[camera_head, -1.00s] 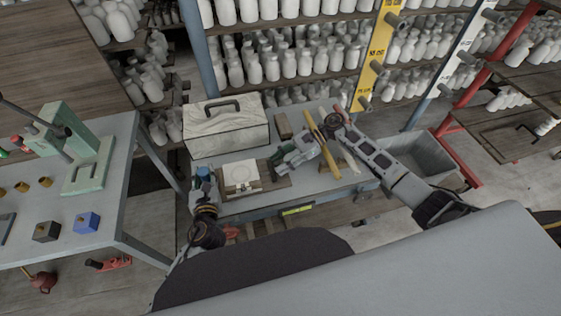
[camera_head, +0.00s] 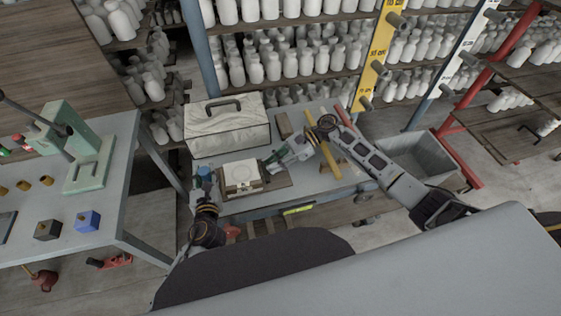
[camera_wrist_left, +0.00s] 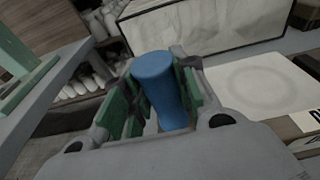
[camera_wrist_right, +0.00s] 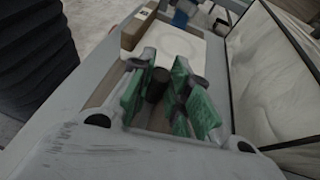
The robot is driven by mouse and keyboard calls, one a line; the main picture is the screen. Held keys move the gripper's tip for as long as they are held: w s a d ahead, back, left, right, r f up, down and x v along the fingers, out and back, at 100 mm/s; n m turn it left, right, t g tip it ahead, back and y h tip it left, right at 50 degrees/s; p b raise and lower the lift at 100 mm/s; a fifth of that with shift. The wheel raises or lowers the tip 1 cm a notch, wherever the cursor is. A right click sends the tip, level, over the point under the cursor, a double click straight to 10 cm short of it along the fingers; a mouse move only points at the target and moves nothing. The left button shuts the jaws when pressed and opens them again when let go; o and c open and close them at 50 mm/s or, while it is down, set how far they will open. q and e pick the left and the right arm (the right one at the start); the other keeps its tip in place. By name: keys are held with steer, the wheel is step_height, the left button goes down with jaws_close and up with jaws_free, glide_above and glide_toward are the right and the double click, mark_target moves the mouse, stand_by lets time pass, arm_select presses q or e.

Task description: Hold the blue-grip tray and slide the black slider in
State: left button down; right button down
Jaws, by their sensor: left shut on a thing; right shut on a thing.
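The tray (camera_head: 277,182) is a brown flat board with a white panel (camera_head: 241,176) on it, lying on the grey workbench. Its upright blue grip (camera_wrist_left: 160,85) is at its left end. My left gripper (camera_head: 205,178) is shut around that blue grip. My right gripper (camera_head: 270,163) is shut on the black slider's dark round knob (camera_wrist_right: 157,84), at the right side of the tray. In the right wrist view the white panel lies just beyond the knob, with the blue grip (camera_wrist_right: 181,17) at the far end. The slider's body is mostly hidden by the gripper.
A pale marbled case (camera_head: 227,130) with a dark handle stands behind the tray. A second table (camera_head: 120,200) with a green press is at the left. Shelves of white bottles stand behind.

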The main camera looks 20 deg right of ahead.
arm_select(q)
steer(key=shift+s+f, duration=0.1)
steer(key=shift+f, duration=0.2)
arm_select(e)
steer(key=shift+a, duration=0.7)
steer(key=c, duration=1.3)
jaws_free()
steer(key=shift+d, duration=0.1)
steer(key=shift+v, duration=5.95)
